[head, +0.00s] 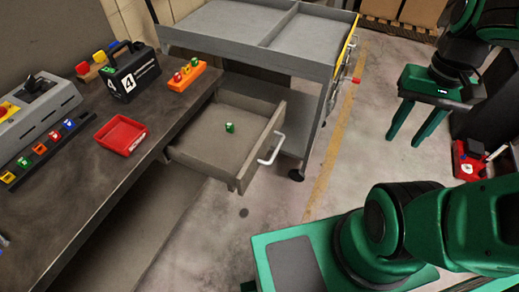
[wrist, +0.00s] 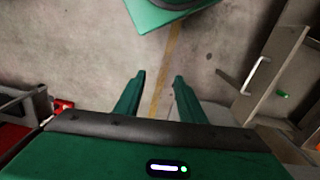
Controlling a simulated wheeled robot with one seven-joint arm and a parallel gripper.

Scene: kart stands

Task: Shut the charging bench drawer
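The charging bench drawer (head: 205,148) stands pulled out from the dark bench (head: 75,205), with a pale bar handle (head: 272,149) on its front. A small green item (head: 230,127) lies inside. In the wrist view the drawer (wrist: 262,103) is at the right edge, with its handle (wrist: 257,76) and the green item (wrist: 283,94) showing. My gripper (head: 404,142) is at the upper right of the head view, well apart from the drawer. Its two green fingers point down, spread and empty. They also show spread over bare floor in the wrist view (wrist: 159,77).
A grey cart (head: 245,42) stands close behind the drawer. A red tray (head: 121,135), an orange block holder (head: 187,77) and a black case (head: 130,72) sit on the bench. A red box (head: 468,160) is at the far right. The floor before the drawer is clear.

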